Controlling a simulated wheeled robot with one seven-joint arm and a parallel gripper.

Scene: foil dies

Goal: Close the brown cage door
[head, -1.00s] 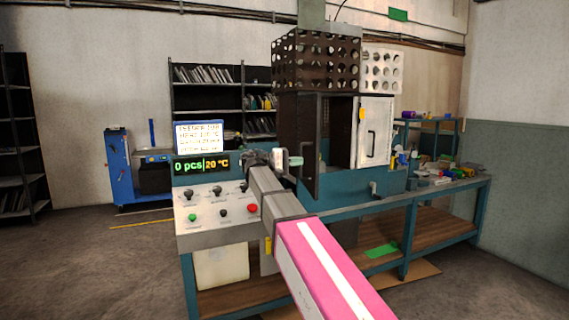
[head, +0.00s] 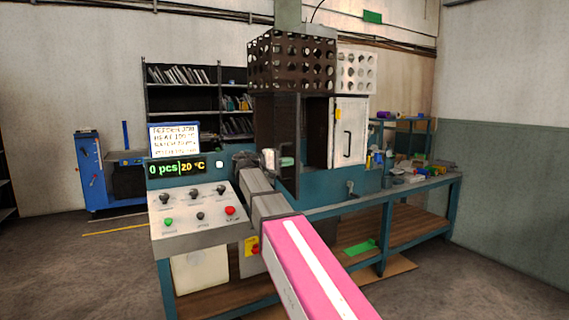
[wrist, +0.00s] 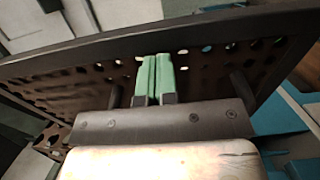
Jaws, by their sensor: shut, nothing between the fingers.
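The brown cage door (head: 286,120) stands open at the left of the machine's dark opening in the head view. In the wrist view a dark perforated panel (wrist: 210,62) with a solid frame fills the space in front of my gripper and looks like this door. My gripper (head: 287,162) is at the door's lower part in the head view. Its two green fingers (wrist: 155,58) are together, with nothing between them, and their tips overlap the panel; I cannot tell whether they touch it. The door's handle is not clearly visible.
A white door (head: 348,150) with a black handle stands to the right of the opening. A brown perforated cage (head: 290,60) sits above. A control panel (head: 196,210) with buttons and a display is left of my arm. Small items clutter the right bench end (head: 425,172).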

